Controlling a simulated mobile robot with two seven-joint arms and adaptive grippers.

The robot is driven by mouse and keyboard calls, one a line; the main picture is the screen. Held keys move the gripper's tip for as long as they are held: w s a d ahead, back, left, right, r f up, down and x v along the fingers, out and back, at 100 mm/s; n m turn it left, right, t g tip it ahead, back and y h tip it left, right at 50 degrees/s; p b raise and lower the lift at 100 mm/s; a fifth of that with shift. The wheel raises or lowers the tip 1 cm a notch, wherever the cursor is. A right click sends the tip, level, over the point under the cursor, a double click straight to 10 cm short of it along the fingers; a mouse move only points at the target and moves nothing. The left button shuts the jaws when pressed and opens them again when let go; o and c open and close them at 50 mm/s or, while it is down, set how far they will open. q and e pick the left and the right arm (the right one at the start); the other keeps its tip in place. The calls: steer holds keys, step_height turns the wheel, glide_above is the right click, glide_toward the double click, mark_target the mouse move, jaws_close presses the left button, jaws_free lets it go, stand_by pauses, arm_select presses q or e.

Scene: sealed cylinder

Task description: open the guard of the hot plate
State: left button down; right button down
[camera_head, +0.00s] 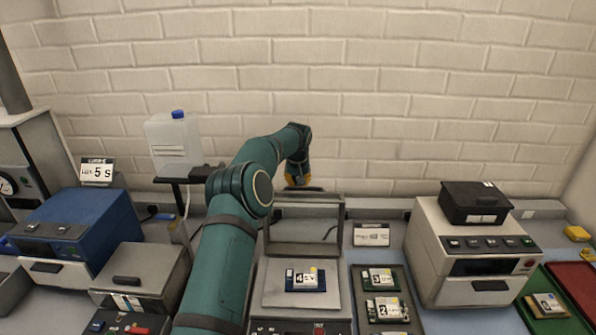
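The hot plate (335,300) is at the bottom centre, a light square plate with a red button on its front panel. A board labelled 4 (306,279) lies on it. The guard (341,228), a grey frame with a see-through pane, stands upright at the back of the plate, and the plate's top is uncovered. My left arm reaches over the left side of the hot plate. My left gripper (298,181), with yellow parts, points down at the guard's top edge, at its left half. The fingertips are small and partly hidden, so contact and opening cannot be told. My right gripper is not in view.
A tray (400,332) with boards is right of the hot plate. A grey machine (470,250) with a black box (475,204) on top stands further right. A blue machine (75,235), a grey box (140,275) and a bottle (173,145) are left. A brick wall closes the back.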

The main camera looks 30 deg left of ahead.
mark_target(298, 188)
arm_select(q)
steer(key=shift+s+d+r, duration=0.3)
steer(key=shift+s+d, duration=0.05)
steer(key=shift+s, duration=0.2)
steer(key=shift+s+d+r, duration=0.3)
steer(key=shift+s, duration=0.25)
steer(key=shift+s+d+r, duration=0.3)
steer(key=shift+s+d, duration=0.05)
steer(key=shift+s, duration=0.2)
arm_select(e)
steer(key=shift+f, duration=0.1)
